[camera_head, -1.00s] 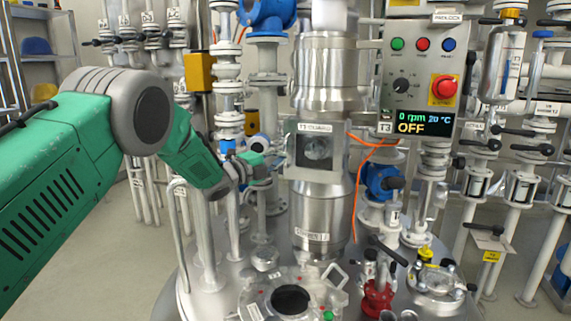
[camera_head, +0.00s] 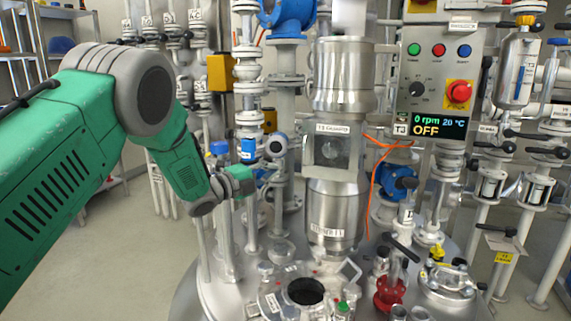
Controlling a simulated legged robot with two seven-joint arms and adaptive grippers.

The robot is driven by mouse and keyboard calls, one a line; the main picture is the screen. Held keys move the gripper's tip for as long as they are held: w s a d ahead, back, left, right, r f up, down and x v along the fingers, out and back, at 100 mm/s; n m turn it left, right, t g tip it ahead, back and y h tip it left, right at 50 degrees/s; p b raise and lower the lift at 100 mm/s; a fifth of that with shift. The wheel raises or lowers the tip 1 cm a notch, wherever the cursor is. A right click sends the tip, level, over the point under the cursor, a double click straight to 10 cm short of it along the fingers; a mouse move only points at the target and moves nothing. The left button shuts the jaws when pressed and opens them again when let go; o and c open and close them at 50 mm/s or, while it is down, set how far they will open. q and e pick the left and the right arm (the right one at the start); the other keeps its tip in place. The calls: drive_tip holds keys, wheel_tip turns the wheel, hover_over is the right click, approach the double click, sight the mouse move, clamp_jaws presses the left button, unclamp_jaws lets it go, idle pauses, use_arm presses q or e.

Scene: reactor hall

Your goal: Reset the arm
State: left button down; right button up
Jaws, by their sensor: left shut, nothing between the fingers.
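My left arm (camera_head: 70,190) is green with grey joints and comes in from the left, bent at a large grey elbow. My left gripper (camera_head: 243,181) is small in the view. It is shut and empty in front of the vertical pipes, left of the steel agitator column (camera_head: 334,205). I cannot tell from this view how close it is to the pipes. My right gripper is not in view.
The reactor lid (camera_head: 250,300) has an open round port (camera_head: 305,291) and a red valve fitting (camera_head: 389,294). A control panel (camera_head: 438,85) reads 0 rpm, 20 °C, OFF. An orange cable (camera_head: 377,165) hangs beside the column. Open floor (camera_head: 125,260) shows at lower left.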

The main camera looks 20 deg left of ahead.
use_arm(q)
drive_tip(key=s+d+f+n+g+y+p, duration=0.3)
drive_tip(key=s+f+n+g+y+p, duration=0.3)
drive_tip(key=s+f+n, duration=1.15)
drive_tip(key=s+d+f+n+g+p, duration=0.1)
drive_tip(key=s+f+n+g, duration=0.1)
drive_tip(key=s, duration=0.9)
drive_tip(key=s+d+f+n+g+y+p, duration=0.1)
drive_tip(key=s+f+g, duration=0.3)
drive_tip(key=s, duration=0.7)
drive_tip(key=s+f+n+g+y+p, duration=0.1)
drive_tip(key=s+f+n+g+p, duration=0.1)
drive_tip(key=s, duration=1)
drive_tip(key=shift+d+f+n+g+p, duration=0.3)
drive_tip(key=shift+d+f+n+g, duration=0.15)
drive_tip(key=shift+f+g, duration=0.45)
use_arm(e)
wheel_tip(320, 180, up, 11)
use_arm(q)
drive_tip(key=shift+r, duration=0.1)
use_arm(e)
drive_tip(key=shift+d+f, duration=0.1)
use_arm(q)
drive_tip(key=c, duration=2.2)
unclamp_jaws()
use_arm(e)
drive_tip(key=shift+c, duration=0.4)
